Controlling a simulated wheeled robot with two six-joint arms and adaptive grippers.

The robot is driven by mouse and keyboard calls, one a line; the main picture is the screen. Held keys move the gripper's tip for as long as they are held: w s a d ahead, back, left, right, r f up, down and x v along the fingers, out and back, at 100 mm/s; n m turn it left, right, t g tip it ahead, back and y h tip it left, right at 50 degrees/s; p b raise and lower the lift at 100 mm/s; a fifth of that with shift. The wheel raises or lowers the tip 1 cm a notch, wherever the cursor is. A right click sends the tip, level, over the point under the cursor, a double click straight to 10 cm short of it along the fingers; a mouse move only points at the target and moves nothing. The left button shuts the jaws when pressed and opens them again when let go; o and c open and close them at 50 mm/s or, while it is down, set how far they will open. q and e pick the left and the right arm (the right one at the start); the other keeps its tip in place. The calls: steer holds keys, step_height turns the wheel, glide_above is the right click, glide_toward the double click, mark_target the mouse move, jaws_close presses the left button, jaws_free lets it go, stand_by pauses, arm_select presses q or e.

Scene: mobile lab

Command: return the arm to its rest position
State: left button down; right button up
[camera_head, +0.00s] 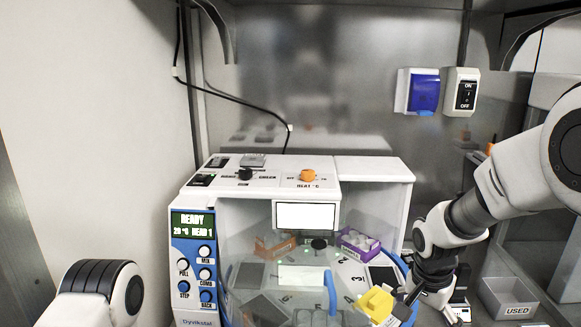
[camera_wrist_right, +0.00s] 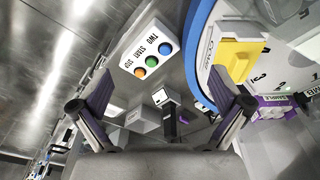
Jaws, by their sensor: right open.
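My right arm (camera_head: 500,180) reaches in from the right in the head view, bent down toward the machine's front right corner. My right gripper (camera_head: 412,298) points down there, beside a yellow block (camera_head: 377,303). In the right wrist view the gripper (camera_wrist_right: 162,82) shows two spread fingers with nothing between them. The yellow block (camera_wrist_right: 240,58), on a white labelled part, lies just beyond the right-hand finger and outside the gap. I cannot tell whether they touch. My left arm (camera_head: 95,290) shows only as a link at lower left; its gripper is out of view.
The white and blue machine (camera_head: 375,170), its display reading READY, fills the middle, with an orange box (camera_head: 275,245) and a purple box (camera_head: 357,243) inside. A USED bin (camera_head: 508,297) stands at right. A three-button box (camera_wrist_right: 150,47) shows in the wrist view.

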steer(key=s+f+g, duration=0.2)
steer(key=s+f, duration=0.1)
steer(key=f, duration=0.6)
steer(key=s+f+n+g+y, duration=0.1)
steer(key=s+f+n, duration=0.2)
steer(key=s+f, duration=1)
steer(key=s+f+n+g, duration=0.2)
steer(key=s+f, duration=0.6)
steer(key=s, duration=0.9)
steer(key=w+n+t, duration=0.4)
steer(key=w, duration=0.1)
steer(key=shift+w+a, duration=0.2)
